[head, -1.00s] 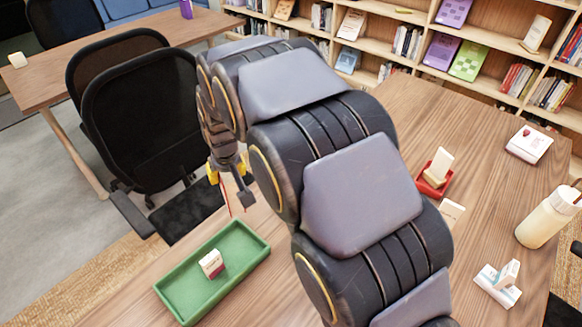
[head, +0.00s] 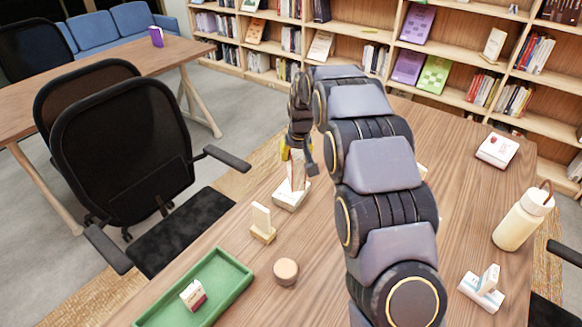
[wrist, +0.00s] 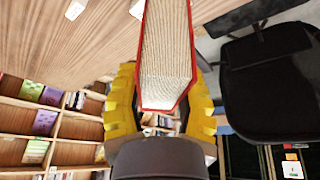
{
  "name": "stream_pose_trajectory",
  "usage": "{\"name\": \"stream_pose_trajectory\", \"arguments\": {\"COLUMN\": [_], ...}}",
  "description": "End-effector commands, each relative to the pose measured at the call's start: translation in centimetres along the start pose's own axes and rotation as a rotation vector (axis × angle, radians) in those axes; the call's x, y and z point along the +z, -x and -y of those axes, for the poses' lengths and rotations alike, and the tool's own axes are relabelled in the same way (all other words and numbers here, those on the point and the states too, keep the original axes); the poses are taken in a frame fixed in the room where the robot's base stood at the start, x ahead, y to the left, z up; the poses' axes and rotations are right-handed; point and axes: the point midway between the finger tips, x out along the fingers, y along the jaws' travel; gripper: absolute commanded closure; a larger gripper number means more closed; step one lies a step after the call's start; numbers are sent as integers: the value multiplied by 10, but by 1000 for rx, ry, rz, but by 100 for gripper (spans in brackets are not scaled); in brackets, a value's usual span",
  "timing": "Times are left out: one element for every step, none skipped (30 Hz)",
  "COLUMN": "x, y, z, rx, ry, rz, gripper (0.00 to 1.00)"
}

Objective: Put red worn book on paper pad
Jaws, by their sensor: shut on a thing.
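My gripper (head: 298,158) is past the middle of the table, left of my arm in the head view. Its yellow jaws are shut on the red worn book (wrist: 190,45); the wrist view shows its red cover edges and cream page block between them. In the head view the book (head: 296,172) is a thin upright sliver, partly hidden by the gripper. Just below it lies a white block-like thing (head: 288,197), which may be the paper pad; I cannot tell whether the book touches it. Another white pad-like thing with a red mark (head: 497,150) lies at the far right.
A cream stand (head: 262,223), a round wooden piece (head: 286,271) and a green tray (head: 235,264) with a small box (head: 193,295) are nearer. A cream bottle (head: 522,219) and a white holder (head: 483,290) stand right. A black chair (head: 120,145) is left.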

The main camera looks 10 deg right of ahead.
Motion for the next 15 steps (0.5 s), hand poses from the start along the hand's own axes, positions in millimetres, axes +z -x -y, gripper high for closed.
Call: {"name": "stream_pose_trajectory", "arguments": {"x": [-6,-10,-14,-17,-21,-23,-24,-26,-28,-30,-32,-34,-35,-36,-38], "y": [-8,-12,-16,-20,-24,-33,-39,-45,-53,-58,-63,-68,-73,-76,-79], "z": [0,0,0,0,0,0,-1,-1,-1,-1,-1,-1,-1,-1,-1], "rx": [0,0,0,0,0,0,0,0,0,0,0,0,0,0,0], "ry": [0,0,0,0,0,0,0,0,0,0,0,0,0,0,0], "rz": [-1,-2,-1,1,0,2,3,3,1,0,0,0,-1,-1,-1], "gripper": [97,97,97,97,97,97,97,97,97,97,97,97,97,97,97]}}
